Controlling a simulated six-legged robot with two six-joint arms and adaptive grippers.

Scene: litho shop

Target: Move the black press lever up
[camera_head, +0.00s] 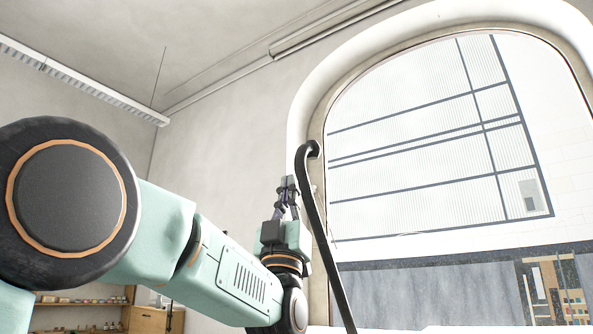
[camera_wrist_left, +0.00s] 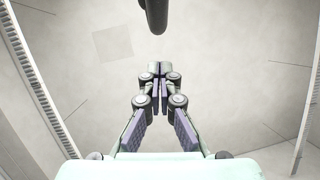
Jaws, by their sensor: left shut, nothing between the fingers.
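The black press lever (camera_head: 325,240) rises from the bottom of the head view, leans to the left and ends in a hooked tip. Its rounded end also shows at the top of the left wrist view (camera_wrist_left: 154,14). My left gripper (camera_head: 288,182) points upward just left of the lever's upper part. Its fingers are shut with nothing between them, and they also show in the left wrist view (camera_wrist_left: 159,72). In that view a gap separates the fingertips from the lever's end. The lever's base is out of view. My right gripper is not in view.
A large arched window (camera_head: 430,140) fills the right side behind the lever. A wooden shelf with small jars (camera_head: 80,300) stands at the lower left. A light rail (camera_head: 80,78) hangs from the ceiling. The space above my left gripper looks clear.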

